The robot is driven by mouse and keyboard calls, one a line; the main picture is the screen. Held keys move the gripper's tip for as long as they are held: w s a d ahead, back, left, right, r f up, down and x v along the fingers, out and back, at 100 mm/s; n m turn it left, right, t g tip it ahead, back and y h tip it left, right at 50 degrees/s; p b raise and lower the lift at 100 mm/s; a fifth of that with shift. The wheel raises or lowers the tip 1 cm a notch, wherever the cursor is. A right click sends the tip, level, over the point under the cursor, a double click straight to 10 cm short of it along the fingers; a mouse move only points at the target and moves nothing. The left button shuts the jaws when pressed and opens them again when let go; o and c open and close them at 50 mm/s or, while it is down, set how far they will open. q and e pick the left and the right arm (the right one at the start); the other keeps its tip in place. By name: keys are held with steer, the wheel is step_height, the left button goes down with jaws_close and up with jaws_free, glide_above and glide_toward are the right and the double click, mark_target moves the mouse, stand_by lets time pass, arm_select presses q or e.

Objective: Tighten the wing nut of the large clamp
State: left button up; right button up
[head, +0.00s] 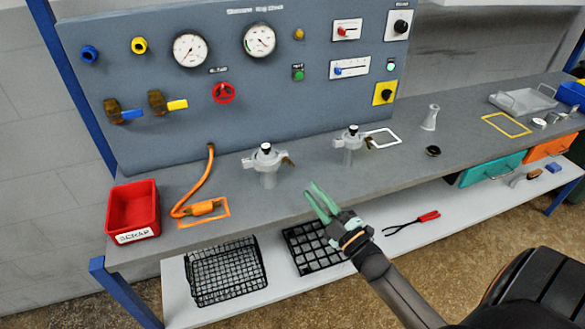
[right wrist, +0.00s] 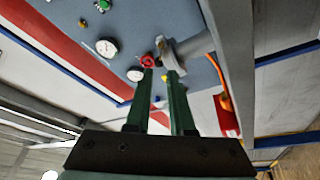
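Two grey metal clamps sit on vertical pipe stubs on the bench in the head view. The left clamp (head: 262,160) looks the larger; a small brownish wing nut (head: 287,162) sticks out at its right side. The right clamp (head: 349,138) looks smaller and has a similar brownish part. My right gripper (head: 311,191) is open and empty, in front of the bench edge, below and right of the left clamp and apart from it. In the right wrist view, a grey clamp flange (right wrist: 185,50) shows beyond the fingertips (right wrist: 161,76). My left gripper is not in view.
A gauge panel (head: 220,135) stands behind the bench. A red bin (head: 133,208) and an orange hose (head: 190,190) lie left. A black basket (head: 225,272), a black grid tray (head: 312,250) and red-handled pliers (head: 412,222) are on the lower shelf. Bench room between the clamps is clear.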

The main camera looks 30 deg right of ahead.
mark_target(289, 164)
steer(key=x, duration=0.9)
steer(key=shift+w+f+p, duration=0.1)
steer(key=shift+w+p, duration=0.05)
steer(key=shift+p, duration=0.25)
jaws_close()
